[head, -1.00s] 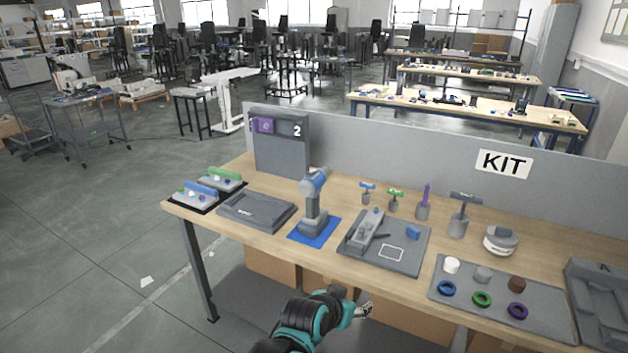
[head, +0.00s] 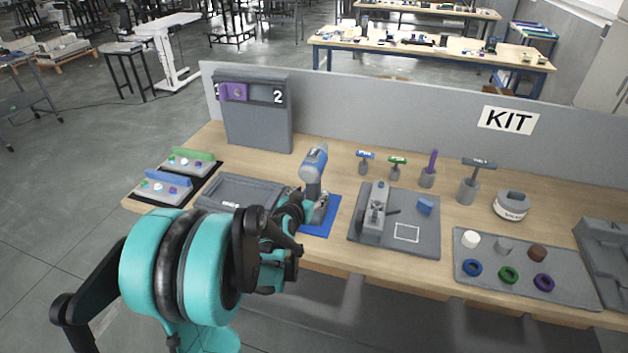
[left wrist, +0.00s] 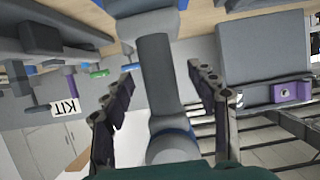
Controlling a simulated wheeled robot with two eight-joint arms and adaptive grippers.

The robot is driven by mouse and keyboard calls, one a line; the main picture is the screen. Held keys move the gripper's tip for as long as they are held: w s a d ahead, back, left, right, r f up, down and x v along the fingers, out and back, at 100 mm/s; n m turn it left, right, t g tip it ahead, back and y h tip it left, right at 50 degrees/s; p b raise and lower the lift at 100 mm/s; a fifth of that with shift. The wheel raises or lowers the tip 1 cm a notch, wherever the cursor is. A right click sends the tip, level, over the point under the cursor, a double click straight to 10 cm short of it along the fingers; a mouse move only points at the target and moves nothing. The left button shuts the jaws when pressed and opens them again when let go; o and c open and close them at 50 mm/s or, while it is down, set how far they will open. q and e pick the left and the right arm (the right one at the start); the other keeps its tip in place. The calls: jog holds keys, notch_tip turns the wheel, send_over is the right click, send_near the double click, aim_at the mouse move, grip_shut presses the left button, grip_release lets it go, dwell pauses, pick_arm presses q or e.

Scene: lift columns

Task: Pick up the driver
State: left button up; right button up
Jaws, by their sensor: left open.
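The driver (head: 314,164), grey with a blue head, stands upright on a blue mat (head: 325,228) on the workbench. My left gripper (head: 316,206) is low at the driver, partly hidden behind my own arm. In the left wrist view the driver's grey handle (left wrist: 156,70) runs between the two spread fingers of my left gripper (left wrist: 161,76). A gap shows on both sides of the handle, so the fingers are open and apart from it. My right gripper is not in view.
A grey tray (head: 238,189) lies left of the mat, and a grey fixture plate (head: 425,238) lies close on its right. Several T-handled tools stand behind the plate. A grey panel (head: 255,125) marked 2 stands at the back left.

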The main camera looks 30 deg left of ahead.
pick_arm(q)
jog(key=b+x, duration=0.1)
jog(key=x, duration=0.3)
jog(key=shift+d+b, duration=0.1)
jog(key=shift+b, duration=0.25)
jog(key=shift+w, duration=0.4)
jog(key=shift+s, duration=0.1)
jog(key=c, duration=0.3)
grip_shut()
jog(key=shift+r, duration=0.1)
jog(key=shift+r, duration=0.1)
